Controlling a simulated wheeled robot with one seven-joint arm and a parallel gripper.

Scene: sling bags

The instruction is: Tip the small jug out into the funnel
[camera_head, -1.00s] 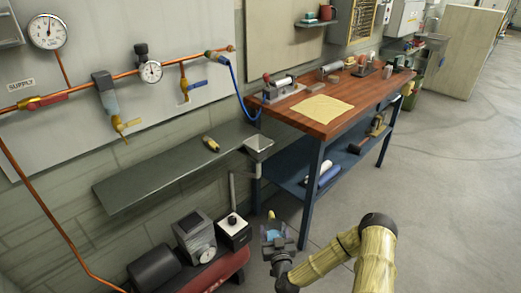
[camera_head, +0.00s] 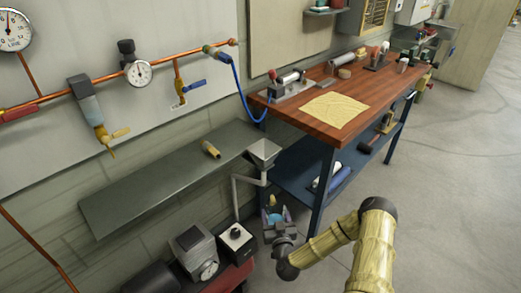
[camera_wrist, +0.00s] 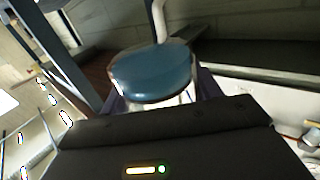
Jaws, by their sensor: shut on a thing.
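The funnel (camera_head: 263,149) is a grey square hopper at the right end of the wall shelf, with a pale pipe running down from it. My gripper (camera_head: 274,216) is below and slightly right of the funnel, apart from it. It is shut on the small jug (camera_wrist: 180,50), which looks clear with a blue surface inside in the wrist view. In the head view the jug is a small bluish shape (camera_head: 272,218) partly hidden by the fingers. The jug looks roughly upright; its spout cannot be made out.
A grey shelf (camera_head: 165,182) holds a small yellow-brown cylinder (camera_head: 211,150). A workbench (camera_head: 365,97) with a yellow cloth (camera_head: 335,110) stands right of the funnel. A grey box with a dial (camera_head: 195,250) and a black-and-white box (camera_head: 236,241) sit low at left. Open floor lies right.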

